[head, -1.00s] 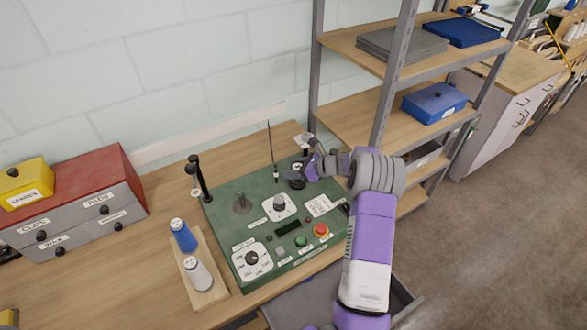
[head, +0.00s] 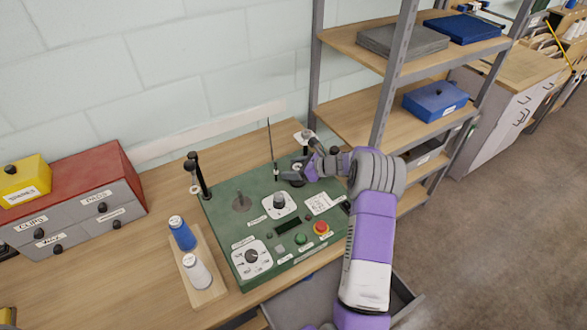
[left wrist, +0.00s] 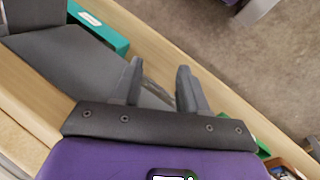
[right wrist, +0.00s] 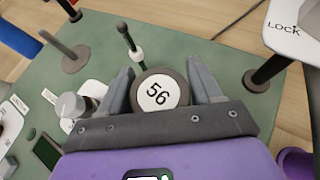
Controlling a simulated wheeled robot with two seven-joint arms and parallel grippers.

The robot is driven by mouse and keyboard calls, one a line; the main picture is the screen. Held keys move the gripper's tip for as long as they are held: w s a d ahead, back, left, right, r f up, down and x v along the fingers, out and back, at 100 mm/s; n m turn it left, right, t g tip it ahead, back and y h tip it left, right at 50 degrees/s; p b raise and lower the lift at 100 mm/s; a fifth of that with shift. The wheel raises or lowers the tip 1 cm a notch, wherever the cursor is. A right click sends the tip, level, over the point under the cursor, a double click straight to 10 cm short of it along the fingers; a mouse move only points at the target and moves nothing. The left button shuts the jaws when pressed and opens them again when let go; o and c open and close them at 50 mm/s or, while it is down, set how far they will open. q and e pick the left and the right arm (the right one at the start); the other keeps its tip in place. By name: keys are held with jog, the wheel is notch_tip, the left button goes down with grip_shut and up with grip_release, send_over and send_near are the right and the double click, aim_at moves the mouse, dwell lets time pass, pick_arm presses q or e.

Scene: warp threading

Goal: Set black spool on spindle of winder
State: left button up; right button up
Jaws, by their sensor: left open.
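A round dark piece with a white "56" label, seemingly the black spool (right wrist: 158,94), fills the space between the fingers of my right gripper (right wrist: 160,88) in the right wrist view. One finger stands at each side, with no clear gap; I cannot tell whether they press on it. In the head view my right gripper (head: 304,174) is low over the back right of the green winder (head: 225,218). The spool's underside and any spindle beneath it are hidden. My left gripper (left wrist: 160,80) is open and empty, seen only in its wrist view.
A thin upright rod (head: 272,148) stands close to my right gripper. A black post (head: 199,178) rises at the winder's left. A wooden rack (head: 207,297) holds a blue spool (head: 182,236) and a white spool (head: 197,272). A metal shelf (head: 350,108) is behind my right arm.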

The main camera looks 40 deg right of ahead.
jog(key=o, duration=0.3)
jog(key=shift+o, duration=0.2)
jog(key=v, duration=0.7)
jog(key=shift+s+r, duration=0.15)
jog(key=shift+s, duration=0.1)
